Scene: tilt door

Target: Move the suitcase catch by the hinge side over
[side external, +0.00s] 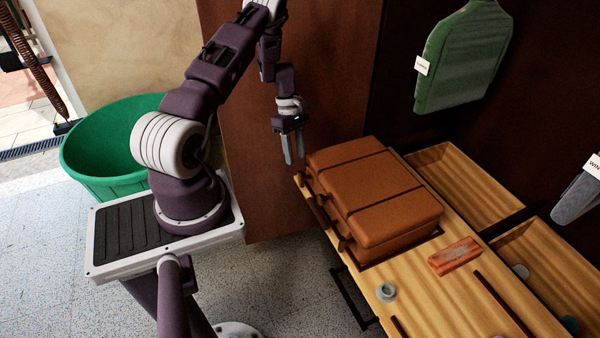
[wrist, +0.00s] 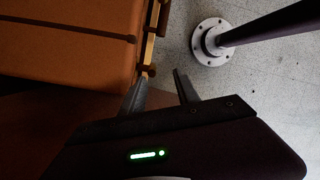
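A closed orange-brown suitcase (side external: 375,195) lies on the wooden bench; it also fills the upper left of the wrist view (wrist: 60,50). Small brown catches (side external: 343,243) sit along its near left side. One small brown piece (wrist: 149,70) shows at the suitcase corner in the wrist view, close to my left finger; I cannot tell whether they touch. Which catch is by the hinge is unclear. My gripper (side external: 294,160) points down beside the suitcase's left end, fingers apart and empty. Both fingers also show in the wrist view (wrist: 160,82).
The wooden bench top (side external: 465,295) holds a reddish block (side external: 454,257) and a grey ring (side external: 386,292). Open wooden trays (side external: 470,185) lie behind. A green board (side external: 465,55) hangs above. A green bin (side external: 110,150) stands left. Open floor lies in front.

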